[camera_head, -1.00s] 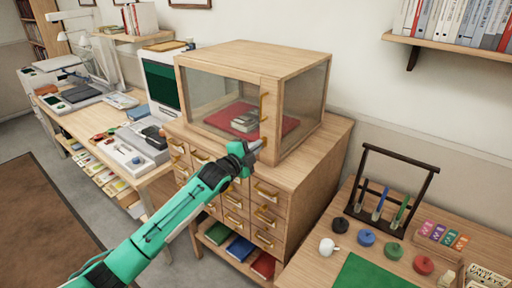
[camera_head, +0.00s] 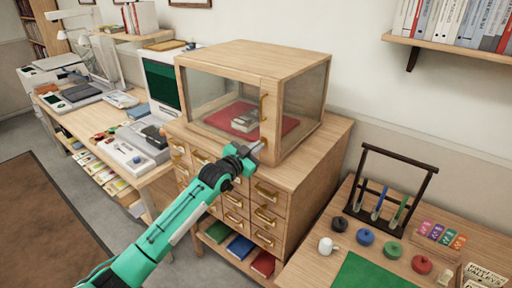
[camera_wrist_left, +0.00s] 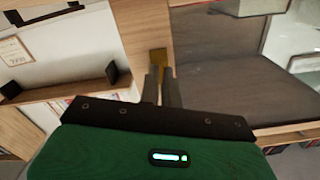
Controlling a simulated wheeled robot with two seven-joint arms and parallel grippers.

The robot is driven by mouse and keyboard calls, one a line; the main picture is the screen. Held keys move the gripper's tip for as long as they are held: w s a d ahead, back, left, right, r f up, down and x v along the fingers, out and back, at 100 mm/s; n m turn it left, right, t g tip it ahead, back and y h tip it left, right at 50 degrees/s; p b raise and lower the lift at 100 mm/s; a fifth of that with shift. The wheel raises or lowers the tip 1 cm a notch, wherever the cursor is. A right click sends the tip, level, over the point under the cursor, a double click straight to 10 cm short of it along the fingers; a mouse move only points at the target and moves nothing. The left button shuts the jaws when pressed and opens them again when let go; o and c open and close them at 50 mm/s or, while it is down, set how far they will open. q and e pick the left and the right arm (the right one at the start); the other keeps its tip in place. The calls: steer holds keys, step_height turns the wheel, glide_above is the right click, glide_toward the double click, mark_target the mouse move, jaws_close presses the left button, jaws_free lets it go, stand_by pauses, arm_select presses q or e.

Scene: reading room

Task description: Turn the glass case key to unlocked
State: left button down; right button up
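The glass case (camera_head: 225,57) is a wooden-framed display case on the drawer cabinet, with a brass handle (camera_head: 263,107) on its front post. My left gripper (camera_head: 259,146) is at the lower front of that post, below the handle. In the left wrist view my two dark fingers (camera_wrist_left: 161,84) are close together, pointing at a brass lock piece (camera_wrist_left: 158,58) on the wooden post. A little brass shows between them, so they appear shut on the key, whose shape and turn angle they mostly hide. My right gripper is not in view.
The drawer cabinet (camera_head: 296,190) has several brass-handled drawers below the case. Books on a red mat (camera_head: 290,126) lie inside the case. A desk stands left.

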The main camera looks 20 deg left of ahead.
arm_select(q)
steer(key=shift+r+n, duration=0.15)
steer(key=shift+n, duration=1.75)
steer(key=c, duration=1.7)
jaws_free()
steer(key=shift+o, duration=0.4)
steer(key=shift+w, duration=0.15)
steer(key=b+v, duration=0.4)
steer(key=v, duration=1)
steer(key=shift+w, duration=0.1)
